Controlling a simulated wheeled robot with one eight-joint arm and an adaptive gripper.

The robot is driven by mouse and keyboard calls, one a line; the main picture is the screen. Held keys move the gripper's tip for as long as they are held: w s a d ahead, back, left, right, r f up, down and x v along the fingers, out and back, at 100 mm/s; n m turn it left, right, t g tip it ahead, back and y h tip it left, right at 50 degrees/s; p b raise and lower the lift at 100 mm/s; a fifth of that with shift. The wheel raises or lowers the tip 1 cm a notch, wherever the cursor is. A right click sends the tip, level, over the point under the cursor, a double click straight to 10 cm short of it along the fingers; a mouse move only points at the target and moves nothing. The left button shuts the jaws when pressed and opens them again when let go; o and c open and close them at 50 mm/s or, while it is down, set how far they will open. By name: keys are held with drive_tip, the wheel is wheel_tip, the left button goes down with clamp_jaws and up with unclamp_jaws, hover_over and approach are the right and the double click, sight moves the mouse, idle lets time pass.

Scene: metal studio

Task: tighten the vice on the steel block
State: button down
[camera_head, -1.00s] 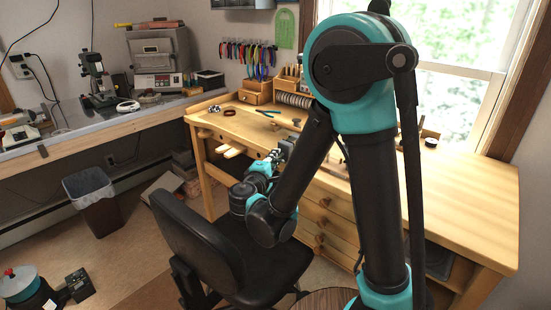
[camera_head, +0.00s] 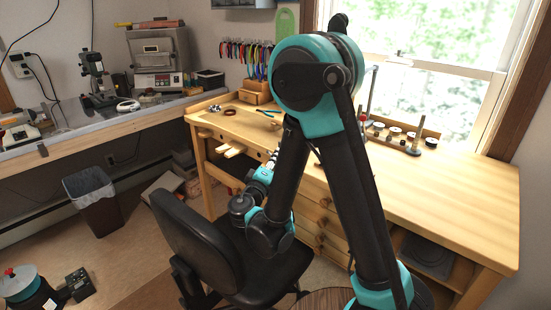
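The wooden workbench (camera_head: 460,190) stands under the window. My arm crosses the middle of the view in front of it. Its wrist is bent low by the bench's front edge, above the chair. My gripper (camera_head: 272,159) shows only as a small grey part beyond the teal wrist, at the front edge of the bench. Its fingers are too small and too covered to tell open from shut. I cannot make out the vice or the steel block; my arm hides part of the bench's middle. Whether my gripper touches anything there cannot be told.
A black office chair (camera_head: 197,238) stands close in front of the bench, beside my lower arm. Pliers (camera_head: 268,112) lie at the bench's back left. A rack of small round pots (camera_head: 394,133) stands by the window. The bench's right half is clear.

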drive_tip(key=shift+s+d+r, duration=0.1)
drive_tip(key=shift+r, duration=0.05)
drive_tip(key=c, duration=1.6)
unclamp_jaws()
drive_tip(key=shift+s, duration=0.1)
drive_tip(key=o, duration=0.6)
drive_tip(key=shift+o, duration=0.2)
drive_tip(key=shift+r, duration=5)
drive_tip(key=shift+c, duration=0.4)
